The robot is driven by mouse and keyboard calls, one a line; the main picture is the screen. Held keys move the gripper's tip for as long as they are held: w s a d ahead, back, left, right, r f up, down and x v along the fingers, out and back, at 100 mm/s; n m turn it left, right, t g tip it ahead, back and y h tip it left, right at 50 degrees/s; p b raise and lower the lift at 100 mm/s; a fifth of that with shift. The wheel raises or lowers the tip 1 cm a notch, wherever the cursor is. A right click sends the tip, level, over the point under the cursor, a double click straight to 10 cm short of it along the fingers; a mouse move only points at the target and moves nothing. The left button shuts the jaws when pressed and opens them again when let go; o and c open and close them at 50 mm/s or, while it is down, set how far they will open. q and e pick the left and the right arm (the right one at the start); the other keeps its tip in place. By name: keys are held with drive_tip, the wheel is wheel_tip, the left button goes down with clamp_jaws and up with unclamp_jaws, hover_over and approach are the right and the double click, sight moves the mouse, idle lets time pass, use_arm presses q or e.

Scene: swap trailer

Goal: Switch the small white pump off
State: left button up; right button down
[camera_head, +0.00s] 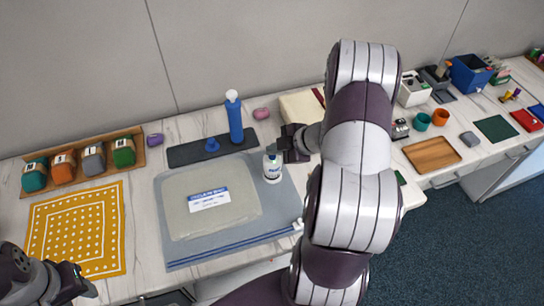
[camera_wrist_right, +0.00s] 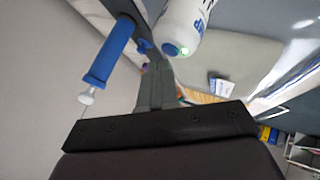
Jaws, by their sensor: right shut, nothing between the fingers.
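The small white pump (camera_head: 272,167) stands on the right part of a clear storage bag (camera_head: 240,232), with dark lettering on its side. In the right wrist view the white pump (camera_wrist_right: 187,22) shows at the top, with a small green light on its end. My right gripper (camera_head: 290,147) is shut and empty, just above and right of the pump's top. Its closed fingers (camera_wrist_right: 155,85) show in the wrist view beside the pump's lit end; I cannot tell whether they touch. My left gripper (camera_head: 78,284) is at the lower left, far from the pump; its opening is unclear.
A blue hand pump (camera_head: 235,122) with a white knob stands on a dark mat (camera_head: 185,155) behind the bag. A yellow dotted cloth (camera_head: 112,238) and a tray of coloured containers (camera_head: 138,158) are at left. My right arm hides part of the counter; a wooden tray (camera_head: 432,154) lies beyond it.

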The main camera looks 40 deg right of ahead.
sight(275, 159)
drive_tip(key=shift+f, duration=0.4)
idle(0.6)
drive_tip(key=shift+r, duration=0.15)
drive_tip(key=shift+r+p, duration=0.75)
drive_tip(key=shift+p, duration=0.05)
drive_tip(key=shift+r, duration=0.1)
wheel_tip(275, 159, up, 6)
drive_tip(key=p, duration=0.6)
